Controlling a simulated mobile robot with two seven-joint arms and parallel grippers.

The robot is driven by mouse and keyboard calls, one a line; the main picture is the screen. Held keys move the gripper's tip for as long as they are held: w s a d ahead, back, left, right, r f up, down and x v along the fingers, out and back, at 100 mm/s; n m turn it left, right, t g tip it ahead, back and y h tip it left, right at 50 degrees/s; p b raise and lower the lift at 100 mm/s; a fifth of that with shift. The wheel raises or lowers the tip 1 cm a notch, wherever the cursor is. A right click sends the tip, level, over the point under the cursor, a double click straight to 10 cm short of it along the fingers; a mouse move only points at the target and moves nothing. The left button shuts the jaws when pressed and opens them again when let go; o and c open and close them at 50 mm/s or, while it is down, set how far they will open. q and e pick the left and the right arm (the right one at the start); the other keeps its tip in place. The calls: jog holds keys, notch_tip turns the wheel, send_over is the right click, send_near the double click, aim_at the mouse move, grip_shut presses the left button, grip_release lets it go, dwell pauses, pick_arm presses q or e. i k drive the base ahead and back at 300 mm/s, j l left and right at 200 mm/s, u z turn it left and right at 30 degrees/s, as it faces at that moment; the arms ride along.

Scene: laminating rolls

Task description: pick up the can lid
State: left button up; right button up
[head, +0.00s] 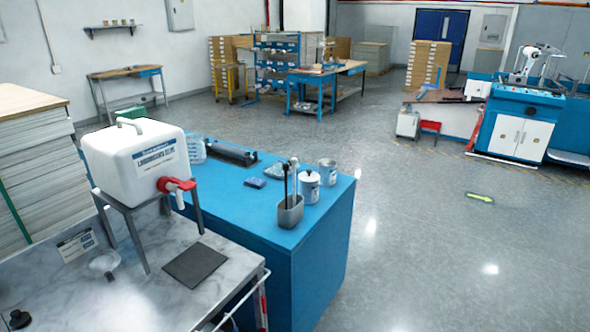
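Two pale cans stand upright near the right end of the blue table. The nearer can (310,190) has a white can lid (310,176) on top, with what looks like a small dark knob. The farther can (327,173) has a greyish top, and I cannot tell whether it is open or covered. Neither of my grippers is in view.
A dark blue block (255,183) and a black roller (231,152) lie farther left on the blue table (240,210). A white water container (135,158) stands on a raised stand at left.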

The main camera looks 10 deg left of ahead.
aim_at(327, 167)
jog(key=i+l+z, duration=0.4)
jog(key=i+z, duration=0.2)
jog(key=i, duration=0.2)
jog(key=i+z, duration=0.25)
jog(key=i, duration=0.15)
jog(key=i+l, duration=0.1)
jog(key=i, duration=2.05)
jog(key=i+l, duration=0.15)
jog(key=i, duration=0.95)
jog(key=i+u, duration=0.45)
jog(key=i, duration=0.25)
jog(key=i+l+u, duration=0.2)
jog(key=i+u, duration=0.25)
jog(key=i, duration=0.25)
jog(key=i+j+u, duration=0.1)
jog(key=i+u, duration=0.2)
jog(key=u, duration=0.2)
jog(key=i+u, duration=0.25)
jog(key=u, duration=0.25)
jog(key=i+l+u, duration=0.1)
jog(key=i+u, duration=0.2)
jog(key=u, duration=0.2)
